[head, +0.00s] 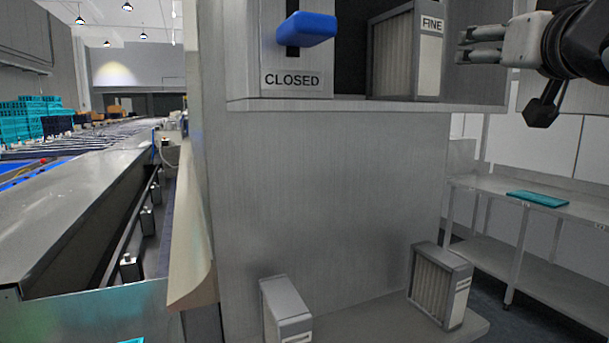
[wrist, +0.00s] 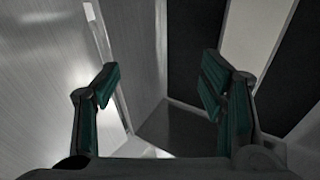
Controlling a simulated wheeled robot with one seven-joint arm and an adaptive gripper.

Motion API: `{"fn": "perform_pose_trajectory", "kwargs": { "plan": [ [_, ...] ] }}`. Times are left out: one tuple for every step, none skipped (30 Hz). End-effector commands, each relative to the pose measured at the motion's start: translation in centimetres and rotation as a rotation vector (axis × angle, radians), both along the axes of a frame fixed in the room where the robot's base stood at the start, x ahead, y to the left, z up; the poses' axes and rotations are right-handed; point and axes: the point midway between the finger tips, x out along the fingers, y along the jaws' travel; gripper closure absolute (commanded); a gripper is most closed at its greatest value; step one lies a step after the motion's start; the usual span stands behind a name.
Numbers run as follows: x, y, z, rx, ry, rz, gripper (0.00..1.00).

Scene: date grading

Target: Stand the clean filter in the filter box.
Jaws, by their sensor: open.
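The filter box (head: 475,85) is a grey metal housing at the top of the head view, with a dark opening. A pleated filter (head: 392,52) with a grey frame and a "FINE" label stands upright at the right of this opening. My gripper (head: 463,46) is just right of that filter, apart from it, fingers pointing left. In the wrist view my gripper (wrist: 162,82) is open, with nothing held between its fingers. Two more filters are on the ledge below: a pleated one (head: 437,285) at right and a grey one (head: 284,311) at left, partly cut off.
A blue handle (head: 306,30) sits above a "CLOSED" label (head: 292,80) left of the opening. The ledge (head: 375,318) has bare room between the lower filters. A steel table (head: 570,205) with a teal item (head: 537,199) stands at right. A conveyor line (head: 90,220) runs at left.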

Motion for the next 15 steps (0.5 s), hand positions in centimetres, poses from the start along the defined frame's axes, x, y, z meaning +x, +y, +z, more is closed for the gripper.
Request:
{"fn": "perform_pose_trajectory", "kwargs": {
  "plan": [
    [-0.4, -0.1, -2.9, 0.026, 0.068, -0.047, 0.35],
    [-0.8, -0.3, -4.8, 0.040, 0.120, -0.078, 0.35],
    [-1.3, -0.4, -7.7, 0.058, 0.200, -0.109, 0.35],
    [-1.8, -0.2, -9.9, 0.069, 0.266, -0.127, 0.35],
    [-2.5, 0.1, -12.2, 0.080, 0.338, -0.138, 0.35],
    [-3.5, 0.7, -15.5, 0.091, 0.441, -0.142, 0.35],
    [-4.3, 1.4, -17.9, 0.097, 0.521, -0.136, 0.35],
    [-5.3, 2.3, -20.3, 0.104, 0.605, -0.123, 0.35],
    [-6.7, 3.4, -23.2, 0.107, 0.709, -0.098, 0.35],
    [-7.8, 4.4, -25.3, 0.108, 0.785, -0.073, 0.35],
    [-8.9, 5.4, -27.1, 0.108, 0.854, -0.045, 0.35],
    [-10.4, 6.6, -29.1, 0.107, 0.939, -0.005, 0.35],
    [-11.5, 7.5, -30.5, 0.105, 0.995, 0.026, 0.35],
    [-12.5, 8.3, -31.6, 0.103, 1.046, 0.057, 0.35],
    [-13.6, 9.3, -32.9, 0.099, 1.104, 0.095, 0.35]
  ]
}}
